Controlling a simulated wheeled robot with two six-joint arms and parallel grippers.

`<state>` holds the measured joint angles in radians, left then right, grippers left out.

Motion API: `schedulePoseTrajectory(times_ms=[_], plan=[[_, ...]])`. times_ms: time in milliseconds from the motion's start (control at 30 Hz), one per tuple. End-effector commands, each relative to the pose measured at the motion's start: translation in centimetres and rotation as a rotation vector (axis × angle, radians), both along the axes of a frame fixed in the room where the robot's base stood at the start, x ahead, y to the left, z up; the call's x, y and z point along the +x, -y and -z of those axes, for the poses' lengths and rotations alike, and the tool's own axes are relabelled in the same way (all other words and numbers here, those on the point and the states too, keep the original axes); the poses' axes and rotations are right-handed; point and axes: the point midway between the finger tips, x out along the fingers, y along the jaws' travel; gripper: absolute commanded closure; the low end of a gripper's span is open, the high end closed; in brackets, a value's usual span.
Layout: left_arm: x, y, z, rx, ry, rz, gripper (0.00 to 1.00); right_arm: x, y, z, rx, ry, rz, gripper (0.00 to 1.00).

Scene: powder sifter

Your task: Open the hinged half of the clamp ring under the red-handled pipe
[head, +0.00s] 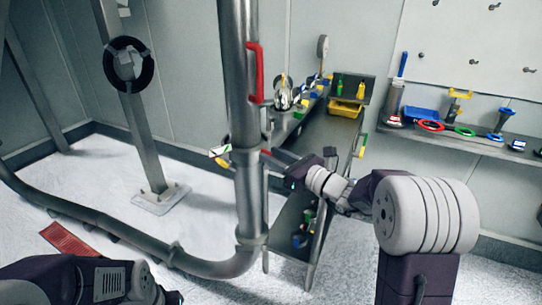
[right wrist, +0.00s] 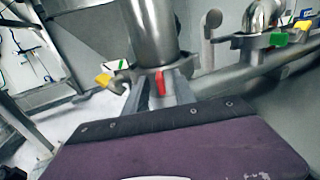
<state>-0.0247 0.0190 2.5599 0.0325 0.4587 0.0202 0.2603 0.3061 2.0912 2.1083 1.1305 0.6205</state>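The steel pipe (head: 238,110) with the red handle (head: 256,73) stands upright left of centre in the head view. The clamp ring (head: 245,151) sits around it below the handle. In the right wrist view the clamp ring (right wrist: 150,69) has a yellow part at its left and a red tab (right wrist: 160,83) facing me. I cannot tell whether its hinged half is open. My right gripper (head: 274,158) reaches the ring from the right. In the wrist view its two grey fingers stand apart, one on each side of the red tab; contact is unclear. My left gripper (head: 172,297) is low at the left, mostly cut off.
A steel bench (head: 326,140) with a yellow bin (head: 345,108) stands behind the pipe. A wall shelf (head: 460,138) with coloured rings is at right. The pipe bends left near the floor. A slanted post (head: 140,130) stands at left.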

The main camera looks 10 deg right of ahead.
Motion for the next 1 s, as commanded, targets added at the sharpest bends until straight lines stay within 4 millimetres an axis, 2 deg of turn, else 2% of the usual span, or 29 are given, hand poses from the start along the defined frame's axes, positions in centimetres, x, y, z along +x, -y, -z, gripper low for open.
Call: schedulePoseTrajectory(times_ms=[133,367,467,500,1000], plan=[[-0.01,0.0,-0.05,0.0,0.0,0.0,0.64,0.88,-0.68,0.01,0.001,-0.001,0.0,0.68],[0.0,0.0,-0.04,0.0,0.0,0.0,0.64,0.95,-0.69,0.02,0.0,0.0,0.001,0.68],[0.0,0.0,-0.04,0.0,0.0,0.0,0.64,0.95,-0.69,0.02,0.0,0.0,0.001,0.96],[0.0,0.0,-0.04,0.0,0.0,0.0,0.64,0.94,-0.68,0.02,0.001,-0.001,0.001,1.0],[0.0,0.0,-0.04,0.0,0.0,0.0,0.64,0.93,-0.68,0.03,0.001,-0.001,0.001,1.0]])
